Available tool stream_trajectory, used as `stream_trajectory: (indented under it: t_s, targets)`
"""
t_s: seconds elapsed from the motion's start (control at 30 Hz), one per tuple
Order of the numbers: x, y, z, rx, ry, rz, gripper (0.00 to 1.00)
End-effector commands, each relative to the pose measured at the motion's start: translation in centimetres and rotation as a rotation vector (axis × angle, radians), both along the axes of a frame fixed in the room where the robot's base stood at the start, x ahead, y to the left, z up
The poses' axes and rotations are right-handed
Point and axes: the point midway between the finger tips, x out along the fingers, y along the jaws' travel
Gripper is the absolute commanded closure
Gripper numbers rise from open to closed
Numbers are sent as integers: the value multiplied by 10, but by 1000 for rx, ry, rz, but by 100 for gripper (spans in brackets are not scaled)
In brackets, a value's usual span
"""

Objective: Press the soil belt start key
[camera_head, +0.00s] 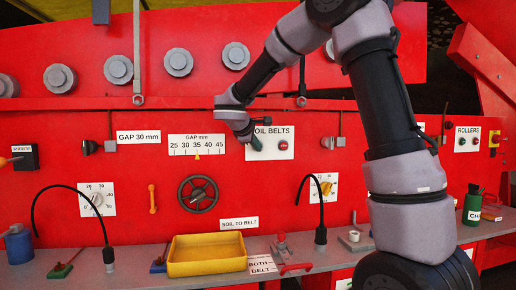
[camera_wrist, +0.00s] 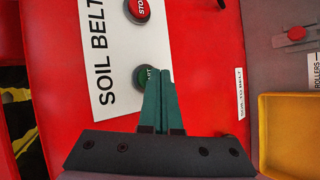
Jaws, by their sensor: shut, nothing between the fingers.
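The white SOIL BELTS plate (camera_head: 263,154) is on the red panel, with a red stop key (camera_head: 283,145) on its right part. In the wrist view the plate (camera_wrist: 97,50) stands sideways, with the red STOP key (camera_wrist: 138,10) at the top and the green start key (camera_wrist: 139,78) below it. My gripper (camera_head: 256,145) is in front of the plate's left part and hides the start key in the head view. In the wrist view my gripper's green fingers (camera_wrist: 159,70) are shut and empty. Their tips overlap the start key's edge; I cannot tell whether they touch it.
Below the plate are a dial (camera_head: 325,187), a handwheel (camera_head: 198,194) and a yellow tray (camera_head: 207,268) on the grey shelf. A black flexible stalk (camera_head: 321,215) rises near the dial. The GAP scale plate (camera_head: 197,140) is just left of my gripper.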

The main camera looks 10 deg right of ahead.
Motion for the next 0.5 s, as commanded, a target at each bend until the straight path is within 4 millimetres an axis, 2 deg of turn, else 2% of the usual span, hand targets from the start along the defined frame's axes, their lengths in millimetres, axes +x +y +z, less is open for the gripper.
stream_trajectory:
  t_s: [0.5]
  targets:
    - [5, 0, 0, 0, 0, 0, 100]
